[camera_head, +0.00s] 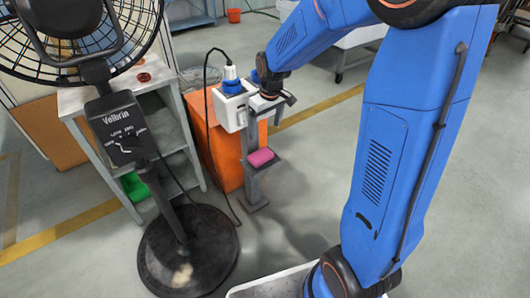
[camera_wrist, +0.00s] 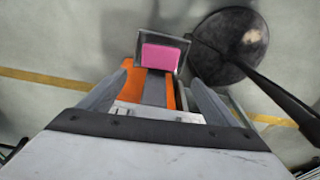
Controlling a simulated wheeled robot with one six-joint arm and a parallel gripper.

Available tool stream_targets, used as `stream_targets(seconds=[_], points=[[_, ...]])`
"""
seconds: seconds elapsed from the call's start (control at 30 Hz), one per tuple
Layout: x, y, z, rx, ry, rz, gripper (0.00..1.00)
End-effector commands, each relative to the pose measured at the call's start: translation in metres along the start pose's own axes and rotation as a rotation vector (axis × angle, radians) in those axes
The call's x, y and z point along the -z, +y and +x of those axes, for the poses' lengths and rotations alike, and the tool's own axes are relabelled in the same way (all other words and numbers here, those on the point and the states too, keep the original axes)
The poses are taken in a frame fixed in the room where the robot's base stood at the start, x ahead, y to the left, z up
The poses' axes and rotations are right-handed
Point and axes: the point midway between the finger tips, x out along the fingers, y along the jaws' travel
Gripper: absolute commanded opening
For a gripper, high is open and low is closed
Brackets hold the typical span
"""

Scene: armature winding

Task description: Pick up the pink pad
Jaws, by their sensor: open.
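The pink pad (camera_head: 261,157) lies on a small grey plate (camera_head: 249,169) held out from a grey post in the head view. In the wrist view the pad (camera_wrist: 160,55) lies on the same plate, whose rim (camera_wrist: 143,36) frames it. My gripper (camera_wrist: 155,85) is open and empty, with one finger on each side of the picture. The pad shows beyond the fingertips, roughly between them, and apart from them. In the head view my gripper (camera_head: 276,102) is above the pad, in front of a white machine on the post; its fingertips are hard to make out there.
The white machine (camera_head: 231,108) with a blue-topped part sits close beside my gripper. An orange cabinet (camera_head: 212,140) stands behind the post. A black fan's round base (camera_head: 187,250) and cable are at the left, by a grey shelf table (camera_head: 140,85). Open floor (camera_head: 310,170) lies to the right.

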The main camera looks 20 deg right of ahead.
Motion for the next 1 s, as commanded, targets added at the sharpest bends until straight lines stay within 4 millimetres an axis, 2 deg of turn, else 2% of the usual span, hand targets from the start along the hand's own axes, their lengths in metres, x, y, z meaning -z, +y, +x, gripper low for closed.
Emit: stream_targets(seconds=[0.17, 0.5, 0.7, 1.0], points=[[0.0, 0.0, 0.02, 0.002, -0.004, -0.001, 0.83], [0.0, -0.001, 0.079, 0.002, -0.004, -0.001, 0.83], [0.0, -0.001, 0.108, 0.001, -0.004, -0.002, 0.83], [0.001, -0.001, 0.125, 0.0, -0.001, -0.001, 0.83]])
